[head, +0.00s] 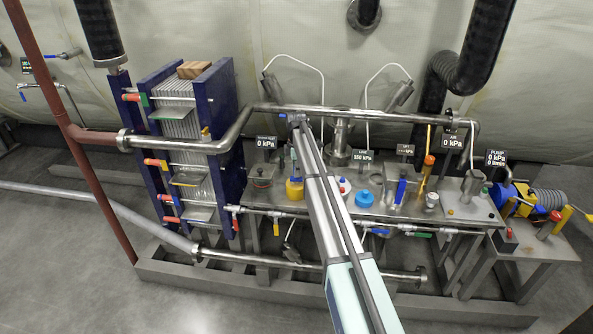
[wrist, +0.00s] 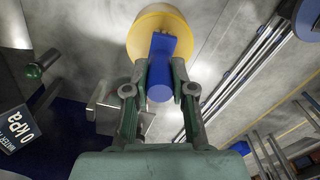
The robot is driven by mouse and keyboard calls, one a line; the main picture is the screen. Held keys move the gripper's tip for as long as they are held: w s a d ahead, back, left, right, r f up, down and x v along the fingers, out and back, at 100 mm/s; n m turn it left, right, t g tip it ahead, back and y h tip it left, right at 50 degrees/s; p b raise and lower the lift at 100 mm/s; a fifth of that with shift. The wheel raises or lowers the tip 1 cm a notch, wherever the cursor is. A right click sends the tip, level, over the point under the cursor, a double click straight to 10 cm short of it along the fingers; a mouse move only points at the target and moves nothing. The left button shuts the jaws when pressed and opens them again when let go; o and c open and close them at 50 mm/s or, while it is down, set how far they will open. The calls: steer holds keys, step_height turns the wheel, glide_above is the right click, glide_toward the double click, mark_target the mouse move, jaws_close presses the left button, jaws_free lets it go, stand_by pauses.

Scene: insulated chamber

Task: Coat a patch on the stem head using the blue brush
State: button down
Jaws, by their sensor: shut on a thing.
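My gripper (wrist: 160,80) is shut on a blue block-like handle, which I take to be the blue brush (wrist: 162,50). Its round blue end shows between the fingertips; I cannot make out bristles. Beyond the handle in the wrist view is a round yellow pot (wrist: 136,35) with a pale top, partly covered by the handle. I cannot tell whether the brush touches it. In the head view the yellow pot (head: 294,188) stands on the bench, left of my arm. My arm hides part of the bench there. I cannot pick out the stem head with certainty.
The steel bench (head: 335,205) also holds a blue-capped bottle (head: 364,199), an upright blue item (head: 400,190) and an orange-topped item (head: 428,163). A plate stack with blue end plates (head: 222,110) stands left. A steel pipe (head: 370,112) runs above the bench.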

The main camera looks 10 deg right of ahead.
stand_by(0.6)
steer(key=shift+r+p, duration=1.35)
steer(key=shift+r, duration=2.15)
